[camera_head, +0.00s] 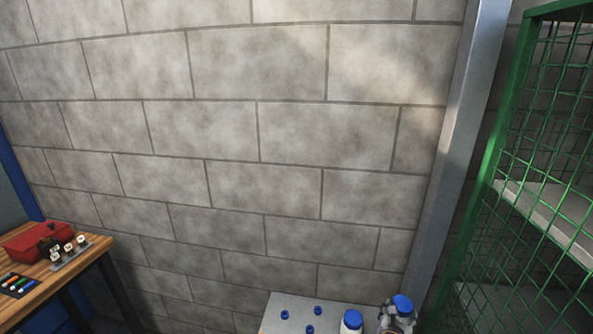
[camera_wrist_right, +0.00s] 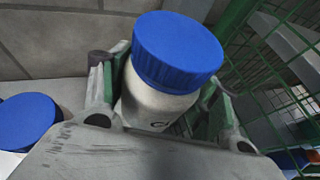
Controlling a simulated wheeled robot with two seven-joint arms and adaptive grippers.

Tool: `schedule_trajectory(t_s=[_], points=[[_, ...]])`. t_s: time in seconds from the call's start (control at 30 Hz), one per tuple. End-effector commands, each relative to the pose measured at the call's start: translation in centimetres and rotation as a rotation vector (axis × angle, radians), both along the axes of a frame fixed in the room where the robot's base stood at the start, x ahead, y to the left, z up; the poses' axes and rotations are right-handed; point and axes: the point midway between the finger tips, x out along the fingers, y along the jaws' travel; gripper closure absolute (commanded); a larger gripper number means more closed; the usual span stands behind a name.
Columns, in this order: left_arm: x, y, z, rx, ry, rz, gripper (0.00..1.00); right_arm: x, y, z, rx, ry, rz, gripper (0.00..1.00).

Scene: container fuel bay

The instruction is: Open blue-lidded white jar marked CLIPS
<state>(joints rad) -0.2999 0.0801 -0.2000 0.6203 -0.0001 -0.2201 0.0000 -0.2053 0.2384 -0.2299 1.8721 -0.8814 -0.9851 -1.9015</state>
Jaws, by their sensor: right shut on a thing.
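A white jar with a ribbed blue lid (camera_wrist_right: 178,52) sits between the fingers of my right gripper (camera_wrist_right: 160,92). The gripper is shut on the jar's white body, below the lid. The lid is on the jar. In the wrist view the jar's marking shows only in part, with a dark letter like a C at the lower edge; the rest is hidden. In the head view the blue lid (camera_head: 403,303) shows at the bottom edge, with my right gripper (camera_head: 396,318) around the jar. Whether the jar touches the surface below cannot be told. My left gripper is not in view.
A second blue-lidded white jar (camera_head: 350,321) stands close to the left on a grey surface (camera_head: 275,312). Several small blue caps (camera_head: 318,310) lie there. A green mesh cage (camera_head: 520,200) is at the right. A wooden bench (camera_head: 85,252) with a red box (camera_head: 38,240) is at the far left.

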Motion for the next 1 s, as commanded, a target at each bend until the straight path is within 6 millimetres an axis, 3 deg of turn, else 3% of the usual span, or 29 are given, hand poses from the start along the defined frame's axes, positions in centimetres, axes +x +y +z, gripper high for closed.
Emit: schedule_trajectory(t_s=[0.17, 0.37, 1.0], points=[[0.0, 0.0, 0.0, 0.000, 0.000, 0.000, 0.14, -1.2, -0.9, 1.2, 0.001, -0.004, -0.028, 0.82], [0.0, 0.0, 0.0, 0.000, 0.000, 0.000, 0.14, -2.1, 0.5, 4.8, 0.002, -0.005, -0.030, 0.82], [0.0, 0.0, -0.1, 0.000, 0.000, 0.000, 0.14, -5.7, 11.1, 18.0, 0.003, -0.004, 0.097, 0.82]])
